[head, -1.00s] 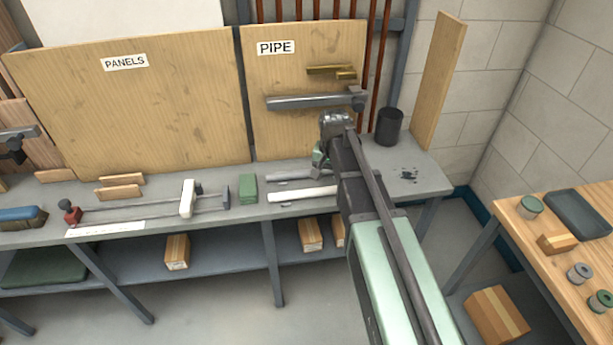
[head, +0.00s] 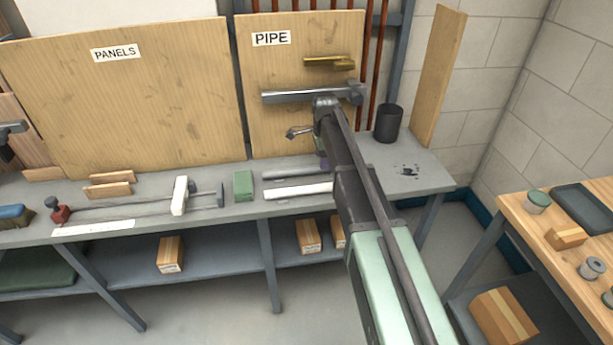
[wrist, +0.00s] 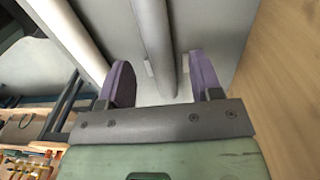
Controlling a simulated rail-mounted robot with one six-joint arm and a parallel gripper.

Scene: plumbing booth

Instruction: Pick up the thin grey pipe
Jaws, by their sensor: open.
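The thin grey pipe (head: 288,175) lies on the bench, behind and parallel to a white pipe (head: 290,192). The arm hides its right end in the head view. In the wrist view the grey pipe (wrist: 152,28) runs down the picture between my gripper's two purple fingers, with a gap on each side. My gripper (wrist: 159,62) is open and holds nothing. The white pipe (wrist: 68,28) lies to the left, outside the fingers. In the head view my gripper is mostly hidden behind the arm, near the pipe's right end. I cannot tell its exact height above the bench.
A thicker grey pipe (head: 290,97) and a brass-coloured piece (head: 325,63) are on the PIPE board (head: 262,120). A dark cup (head: 388,124) stands right of the arm. A green block (head: 243,184) and a bar clamp (head: 181,196) lie left of the pipes.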

